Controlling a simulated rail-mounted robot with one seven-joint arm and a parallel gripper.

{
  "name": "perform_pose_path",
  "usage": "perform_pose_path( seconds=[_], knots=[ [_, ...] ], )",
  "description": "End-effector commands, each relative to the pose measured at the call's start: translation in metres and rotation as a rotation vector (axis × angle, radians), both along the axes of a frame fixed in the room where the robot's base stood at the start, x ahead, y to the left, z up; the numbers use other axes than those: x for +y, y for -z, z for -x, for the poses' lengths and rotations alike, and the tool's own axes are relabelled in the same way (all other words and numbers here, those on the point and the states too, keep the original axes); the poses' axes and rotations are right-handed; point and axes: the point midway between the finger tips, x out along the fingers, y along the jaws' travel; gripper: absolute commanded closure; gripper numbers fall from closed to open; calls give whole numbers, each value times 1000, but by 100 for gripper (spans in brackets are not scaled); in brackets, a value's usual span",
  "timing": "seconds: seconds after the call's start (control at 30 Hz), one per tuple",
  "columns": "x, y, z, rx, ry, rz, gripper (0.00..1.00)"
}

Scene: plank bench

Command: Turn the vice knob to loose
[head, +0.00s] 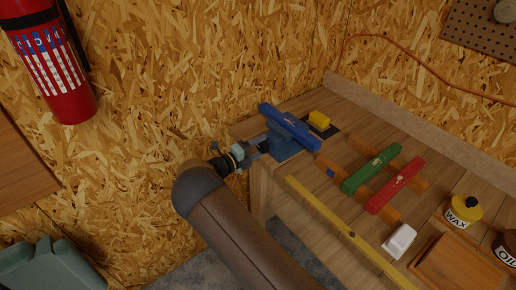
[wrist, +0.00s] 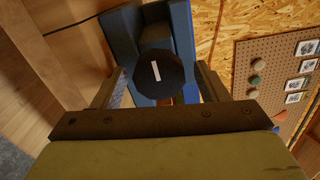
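The blue vice (head: 283,132) sits at the bench's left end, and its blue body (wrist: 184,45) also shows at the top of the wrist view. The vice knob (wrist: 160,88) is a round black disc with a short white mark, nearly upright in the wrist view and tilted slightly. My gripper (head: 252,152) is at the vice's near left end. In the wrist view its two fingers stand apart on either side of the knob, with a gap showing at each side. I cannot tell whether the fingertips reach around it. In the head view the knob cannot be made out.
On the plank bench (head: 318,196) lie a yellow block (head: 319,119), a green clamp (head: 371,168), a red clamp (head: 396,185), a yellow ruler (head: 334,222) and a white object (head: 399,241). A wax tin (head: 462,211) stands right. A fire extinguisher (head: 55,70) hangs left.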

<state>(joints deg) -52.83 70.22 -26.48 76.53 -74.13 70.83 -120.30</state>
Motion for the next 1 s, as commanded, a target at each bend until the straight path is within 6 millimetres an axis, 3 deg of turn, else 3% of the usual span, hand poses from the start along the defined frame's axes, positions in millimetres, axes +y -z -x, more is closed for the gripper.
perform_pose_path(
  seconds=[0.3, 0.47, 1.0],
  knots=[
    [1, 1, 1, 1, 0, -2, 30],
    [14, 3, 11, 0, -3, -5, 30],
    [106, 3, 95, 0, -2, -4, 30]
  ],
)
